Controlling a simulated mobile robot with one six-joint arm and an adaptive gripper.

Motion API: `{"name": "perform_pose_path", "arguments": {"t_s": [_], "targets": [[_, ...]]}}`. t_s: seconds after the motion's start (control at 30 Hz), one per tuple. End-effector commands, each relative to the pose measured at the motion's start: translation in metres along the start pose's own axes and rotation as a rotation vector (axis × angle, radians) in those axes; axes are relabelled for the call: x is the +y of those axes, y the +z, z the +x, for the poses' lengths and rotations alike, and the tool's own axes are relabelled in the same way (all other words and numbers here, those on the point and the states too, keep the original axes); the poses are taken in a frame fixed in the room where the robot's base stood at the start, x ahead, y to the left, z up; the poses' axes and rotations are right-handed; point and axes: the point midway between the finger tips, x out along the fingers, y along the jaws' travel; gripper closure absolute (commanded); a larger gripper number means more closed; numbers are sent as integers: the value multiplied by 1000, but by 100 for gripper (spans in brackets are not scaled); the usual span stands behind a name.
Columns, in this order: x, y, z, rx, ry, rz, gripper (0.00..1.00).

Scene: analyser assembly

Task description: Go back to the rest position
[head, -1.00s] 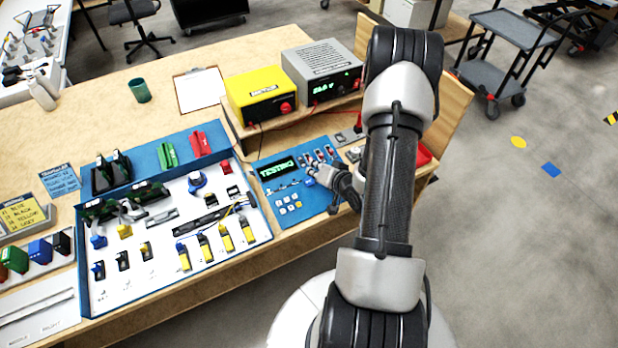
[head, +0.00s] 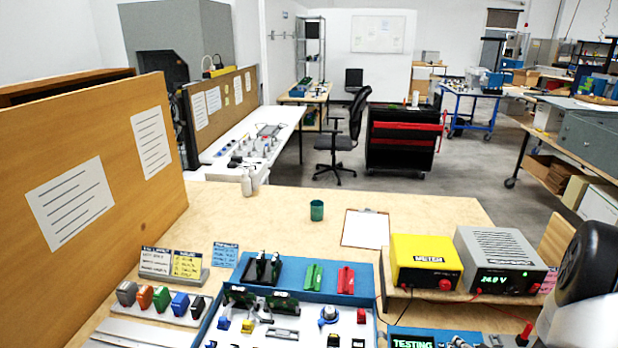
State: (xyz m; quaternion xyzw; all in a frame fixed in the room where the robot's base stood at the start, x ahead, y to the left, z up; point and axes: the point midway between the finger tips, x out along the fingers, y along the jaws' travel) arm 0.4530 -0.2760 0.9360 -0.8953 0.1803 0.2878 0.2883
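My gripper is out of the frame in the head view; only a part of my arm shows at the lower right corner. The blue test panel (head: 411,338) with its green "TESTING" display is cut off by the bottom edge. The analyser board (head: 262,331), white with a blue frame, lies on the bench to its left, and its lower part is also cut off. Whether my gripper is open or shut, and whether it touches anything, is hidden.
A yellow meter (head: 425,259) and a grey power supply (head: 503,262) stand at the right of the wooden bench. A clipboard (head: 366,229) and a green cup (head: 317,210) lie behind. A wooden partition (head: 95,190) rises at left. A chair (head: 342,140) and a black cart (head: 401,145) stand beyond.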

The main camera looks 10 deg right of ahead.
Motion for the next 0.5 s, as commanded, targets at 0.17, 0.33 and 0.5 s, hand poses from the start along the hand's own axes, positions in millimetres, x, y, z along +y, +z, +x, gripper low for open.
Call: {"name": "perform_pose_path", "arguments": {"t_s": [0.17, 0.33, 0.5], "targets": [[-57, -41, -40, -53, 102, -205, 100], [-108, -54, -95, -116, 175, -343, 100], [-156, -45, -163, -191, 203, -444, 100]]}}
